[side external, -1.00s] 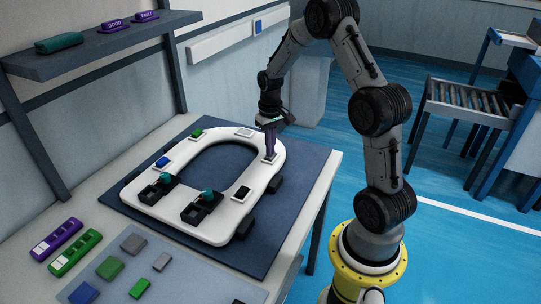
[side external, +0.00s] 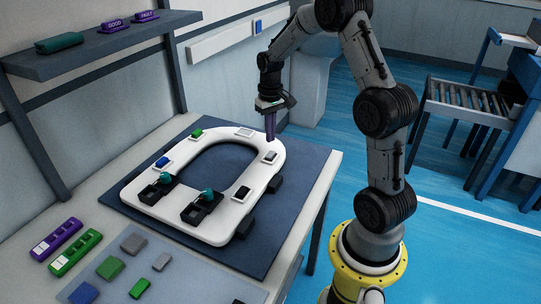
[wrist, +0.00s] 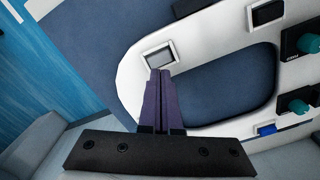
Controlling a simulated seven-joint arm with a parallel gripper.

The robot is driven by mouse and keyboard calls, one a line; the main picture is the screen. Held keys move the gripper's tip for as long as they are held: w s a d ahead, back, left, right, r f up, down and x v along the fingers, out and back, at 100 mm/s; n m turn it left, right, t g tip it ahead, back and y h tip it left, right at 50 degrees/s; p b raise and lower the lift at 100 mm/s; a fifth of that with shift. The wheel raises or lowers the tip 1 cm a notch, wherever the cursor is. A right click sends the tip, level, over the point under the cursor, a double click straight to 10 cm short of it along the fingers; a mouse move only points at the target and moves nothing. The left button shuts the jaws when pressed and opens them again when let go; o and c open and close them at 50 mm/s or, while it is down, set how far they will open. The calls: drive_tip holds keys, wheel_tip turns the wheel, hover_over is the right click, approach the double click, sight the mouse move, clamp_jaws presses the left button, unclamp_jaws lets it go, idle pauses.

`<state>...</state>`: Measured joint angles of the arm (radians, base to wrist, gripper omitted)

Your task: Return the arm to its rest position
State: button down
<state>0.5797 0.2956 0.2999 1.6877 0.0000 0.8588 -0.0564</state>
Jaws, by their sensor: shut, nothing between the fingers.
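My gripper (side external: 270,138) has long purple fingers that are closed together with nothing between them. In the side external view it hangs pointing down at the far right part of the white toilet seat (side external: 217,226), above it. In the wrist view my gripper (wrist: 160,72) shows its fingertips in front of a grey pad in a white frame (wrist: 159,57) on the seat. That pad (side external: 270,157) also shows in the side external view, just below and apart from the fingertips.
The seat lies on a dark blue mat (side external: 310,165) on the table. It carries two black fixtures with teal knobs (side external: 208,196) and several coloured pads. Purple and green holders (side external: 76,252) and loose blocks lie at the front left. A shelf (side external: 100,47) stands behind. Space above the seat is open.

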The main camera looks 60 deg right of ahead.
drive_tip(key=shift+r, duration=1.45)
